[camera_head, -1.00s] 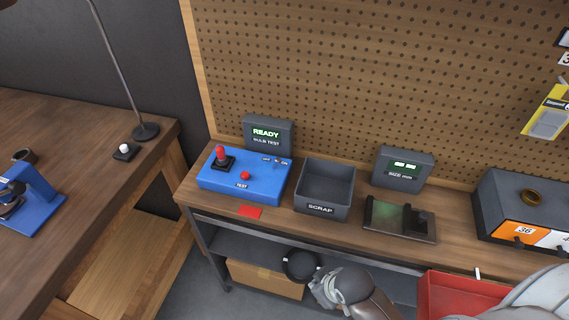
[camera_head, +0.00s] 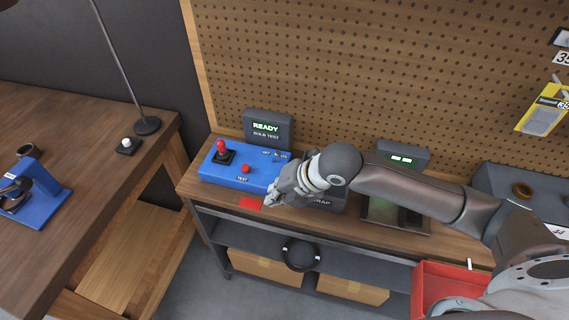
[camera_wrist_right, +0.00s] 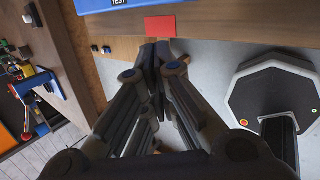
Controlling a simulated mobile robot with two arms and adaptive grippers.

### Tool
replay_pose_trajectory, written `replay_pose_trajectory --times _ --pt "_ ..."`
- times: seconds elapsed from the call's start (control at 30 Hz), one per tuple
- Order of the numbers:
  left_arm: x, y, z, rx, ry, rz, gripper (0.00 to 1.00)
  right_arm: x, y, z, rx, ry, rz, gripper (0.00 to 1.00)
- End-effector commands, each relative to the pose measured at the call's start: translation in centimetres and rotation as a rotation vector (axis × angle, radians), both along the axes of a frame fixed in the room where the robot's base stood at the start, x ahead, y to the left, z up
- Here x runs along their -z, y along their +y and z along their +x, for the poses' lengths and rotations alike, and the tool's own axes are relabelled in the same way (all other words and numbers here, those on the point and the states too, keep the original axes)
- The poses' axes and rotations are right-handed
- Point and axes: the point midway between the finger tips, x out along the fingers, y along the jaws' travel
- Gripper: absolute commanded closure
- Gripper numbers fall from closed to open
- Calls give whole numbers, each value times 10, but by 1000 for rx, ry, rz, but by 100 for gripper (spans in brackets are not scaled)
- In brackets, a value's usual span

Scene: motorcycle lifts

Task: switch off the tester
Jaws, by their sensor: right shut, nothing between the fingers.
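The tester is a blue box (camera_head: 228,168) on the left end of the bench. It has a red lever or knob at its left, a red TEST button (camera_head: 245,169) near its front and a small OFF/ON toggle switch (camera_head: 277,157) at its back right. A dark display (camera_head: 267,129) behind it reads READY, BULB TEST. My right gripper (camera_head: 268,203) is shut and empty, just in front of the tester's front right corner, beside the red card. In the right wrist view its fingertips (camera_wrist_right: 158,45) are together below the red card. My left gripper is not in view.
A red card (camera_head: 250,203) lies at the bench's front edge. The scrap bin (camera_head: 325,203) is mostly hidden behind my right arm. A size gauge display (camera_head: 403,155) stands further right. A red tray (camera_head: 440,285) is at lower right. A wooden table (camera_head: 95,130) stands left.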

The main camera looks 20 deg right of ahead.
Motion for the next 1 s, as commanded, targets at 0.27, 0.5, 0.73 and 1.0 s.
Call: replay_pose_trajectory --times 0.27,0.5,0.73,1.0 --pt "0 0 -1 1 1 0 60 -28 -55 41 -269 -147 -205 100" --pt "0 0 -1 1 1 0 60 -44 -84 57 -376 -209 -289 100" --pt "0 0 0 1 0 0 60 -47 -89 60 -396 -219 -302 100" --pt "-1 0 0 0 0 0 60 -45 -88 61 -394 -219 -301 100"
